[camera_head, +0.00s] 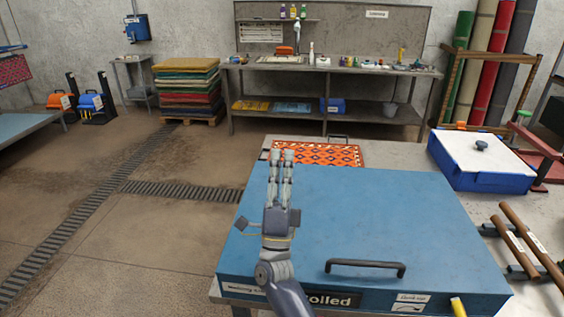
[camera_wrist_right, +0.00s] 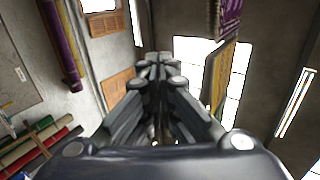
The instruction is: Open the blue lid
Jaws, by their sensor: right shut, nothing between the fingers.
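A large blue lid (camera_head: 400,214) lies closed and flat on the table in front of me in the head view. A black handle (camera_head: 365,264) is fixed near its front edge. My right gripper (camera_head: 281,156) is shut and empty. It points away from me above the lid's left part, to the left of the handle and farther back, apart from the handle. The right wrist view shows its closed fingers (camera_wrist_right: 158,62) against walls and windows, with no lid in sight. My left gripper is not in view.
A patterned orange rug (camera_head: 318,154) lies behind the lid. A blue box with a white top (camera_head: 485,155) and brown rods (camera_head: 533,246) are on the right. A yellow object (camera_head: 458,307) is at the lid's front right. Open floor is on the left.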

